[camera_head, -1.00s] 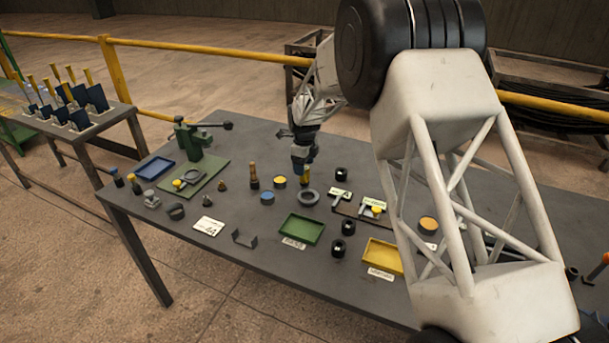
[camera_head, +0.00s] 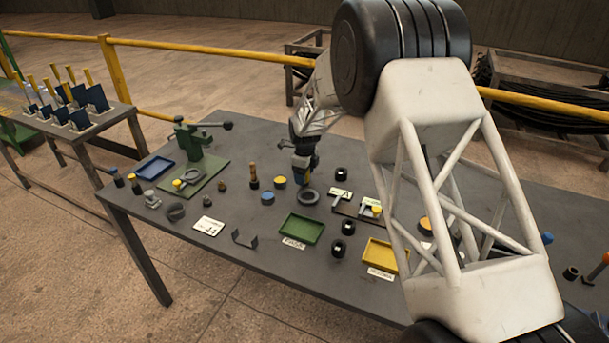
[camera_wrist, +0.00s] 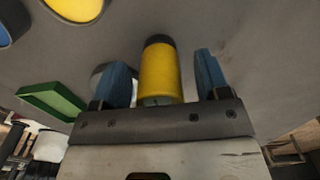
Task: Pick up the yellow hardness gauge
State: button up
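The yellow hardness gauge (camera_wrist: 160,76) is a yellow cylinder with a dark end, seen in the wrist view between my two blue fingers. My gripper (camera_wrist: 161,62) is open around it, with a narrow gap on the left and a wider gap on the right. In the head view, my gripper (camera_head: 304,172) is low over the middle of the bench, and its fingers mostly hide the gauge.
The grey bench (camera_head: 215,263) holds a dark ring (camera_head: 308,196) just below my gripper, a yellow-topped disc (camera_head: 280,182) to its left, a green tray (camera_head: 300,228) and a yellow tray (camera_head: 380,254). A green press (camera_head: 192,140) stands at the back left.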

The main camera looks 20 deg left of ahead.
jog(key=c, duration=1)
jog(key=shift+r, duration=0.1)
jog(key=shift+r, duration=0.65)
notch_tip(320, 180, up, 2)
jog(key=shift+r, duration=0.1)
jog(key=s+d, duration=0.3)
jog(key=s, duration=0.1)
jog(key=s+d+r, duration=0.1)
jog(key=s+d, duration=0.2)
jog(key=s, duration=0.1)
jog(key=s+d, duration=0.3)
jog(key=s, duration=0.2)
jog(key=shift+d+r, duration=0.15)
jog(key=shift+d, duration=0.15)
